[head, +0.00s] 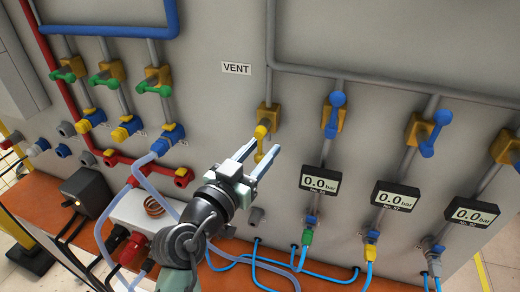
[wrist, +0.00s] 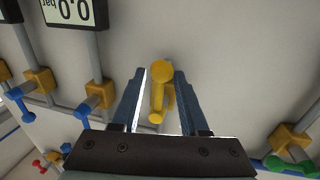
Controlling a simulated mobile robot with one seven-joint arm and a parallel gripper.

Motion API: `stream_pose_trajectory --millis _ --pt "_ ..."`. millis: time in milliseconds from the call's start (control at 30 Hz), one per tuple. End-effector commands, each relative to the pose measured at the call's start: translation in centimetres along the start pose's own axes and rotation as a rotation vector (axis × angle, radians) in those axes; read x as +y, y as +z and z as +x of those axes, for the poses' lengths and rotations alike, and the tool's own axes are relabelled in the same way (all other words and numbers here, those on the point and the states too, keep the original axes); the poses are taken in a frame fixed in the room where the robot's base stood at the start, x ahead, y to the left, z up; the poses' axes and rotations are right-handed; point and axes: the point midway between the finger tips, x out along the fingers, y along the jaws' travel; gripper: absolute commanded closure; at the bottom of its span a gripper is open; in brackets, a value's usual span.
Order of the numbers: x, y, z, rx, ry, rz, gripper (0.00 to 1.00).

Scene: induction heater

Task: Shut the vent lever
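The vent lever (head: 261,132) is a yellow handle on a yellow valve block, on the pipe below and right of the VENT label (head: 236,68). The lever also shows in the wrist view (wrist: 162,74), where it lies between my two fingers. My gripper (head: 262,153) is open, with its fingers pointing toward the panel and one on each side of the lever. In the wrist view a gap shows on the left of the lever, and the right finger (wrist: 182,100) is close to it. Whether that finger touches it, I cannot tell.
Blue-handled valves (head: 334,113) stand to the right above pressure gauges (head: 320,181) reading 0.0 bar. Green-handled valves (head: 107,79) are at the upper left. A red pipe manifold (head: 118,159), hoses and an orange bench (head: 40,200) lie below. The panel around the VENT label is clear.

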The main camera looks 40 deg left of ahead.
Motion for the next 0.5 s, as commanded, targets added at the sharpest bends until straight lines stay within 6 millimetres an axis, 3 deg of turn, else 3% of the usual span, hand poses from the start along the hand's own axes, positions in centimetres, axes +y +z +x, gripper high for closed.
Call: stream_pose_trajectory --millis 33,200,500 --pt "0.00 -0.01 -0.01 0.000 0.000 0.000 0.67" --pt "0.00 0.00 -0.02 0.000 0.000 -0.001 0.98" --pt "0.01 0.27 -0.03 -0.006 0.001 -0.002 1.00"
